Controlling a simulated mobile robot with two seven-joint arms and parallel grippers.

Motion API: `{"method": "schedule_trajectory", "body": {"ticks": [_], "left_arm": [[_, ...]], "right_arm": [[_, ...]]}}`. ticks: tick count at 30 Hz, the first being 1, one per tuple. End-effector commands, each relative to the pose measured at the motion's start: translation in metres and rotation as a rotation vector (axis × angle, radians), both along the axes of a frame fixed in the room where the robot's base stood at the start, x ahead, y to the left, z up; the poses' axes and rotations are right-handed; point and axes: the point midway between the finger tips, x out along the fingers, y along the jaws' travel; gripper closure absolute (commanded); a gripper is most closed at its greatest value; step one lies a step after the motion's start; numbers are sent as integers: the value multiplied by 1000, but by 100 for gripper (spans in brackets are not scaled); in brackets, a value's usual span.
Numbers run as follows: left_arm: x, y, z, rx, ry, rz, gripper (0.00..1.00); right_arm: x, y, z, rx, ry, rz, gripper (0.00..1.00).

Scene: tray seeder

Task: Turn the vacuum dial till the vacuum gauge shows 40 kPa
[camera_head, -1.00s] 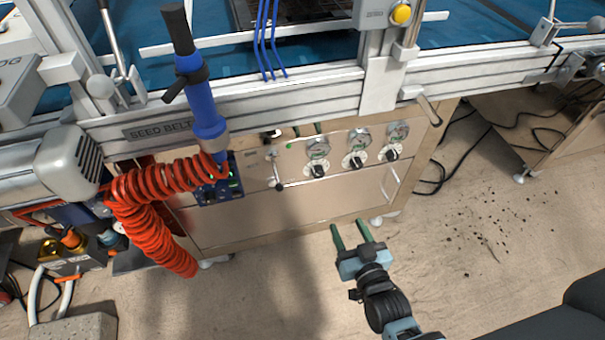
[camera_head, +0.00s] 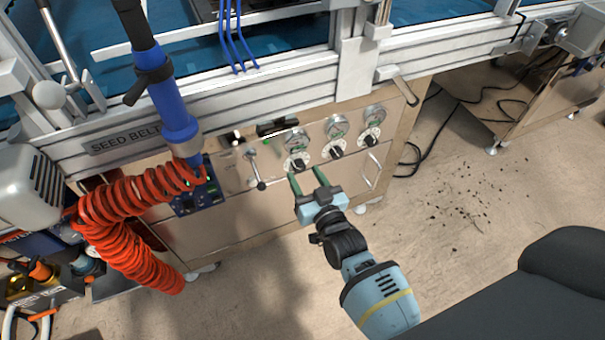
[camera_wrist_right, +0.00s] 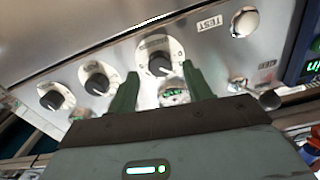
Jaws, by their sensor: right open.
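Three dials sit in a row on the metal cabinet panel, each with a round gauge above it. The left dial (camera_head: 298,163), middle dial (camera_head: 336,152) and right dial (camera_head: 371,139) have black knobs on white scales. The left gauge (camera_head: 296,140) has a greenish face; I cannot read its needle or the labels, so I cannot tell which is the vacuum one. My right gripper (camera_head: 307,179) is open and empty, its green fingers just below the left dial. In the right wrist view, that dial (camera_wrist_right: 157,62) lies ahead, beyond the fingertips (camera_wrist_right: 162,82). My left gripper is out of view.
A lever (camera_head: 256,170) sticks out of the panel left of the dials. A blue tool (camera_head: 175,118) with a coiled red hose (camera_head: 125,210) hangs farther left. The SEED BELT frame rail (camera_head: 250,101) overhangs the panel. The floor right of the cabinet is open, with scattered dirt.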

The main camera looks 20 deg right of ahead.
Motion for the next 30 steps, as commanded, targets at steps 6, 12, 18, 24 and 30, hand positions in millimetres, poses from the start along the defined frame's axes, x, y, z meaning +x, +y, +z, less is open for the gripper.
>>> {"method": "schedule_trajectory", "body": {"ticks": [6, 12, 18, 24, 30], "left_arm": [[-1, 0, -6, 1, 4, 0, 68], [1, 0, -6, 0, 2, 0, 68], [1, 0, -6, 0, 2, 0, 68], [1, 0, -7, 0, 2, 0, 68], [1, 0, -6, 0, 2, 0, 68]], "right_arm": [[16, 0, -1, 0, 2, 0, 50], [18, 1, 0, 0, 1, 0, 50], [18, 1, 0, 0, 1, 0, 64], [18, 1, 0, 0, 1, 0, 90], [18, 1, 0, 7, 0, 0, 94]]}}
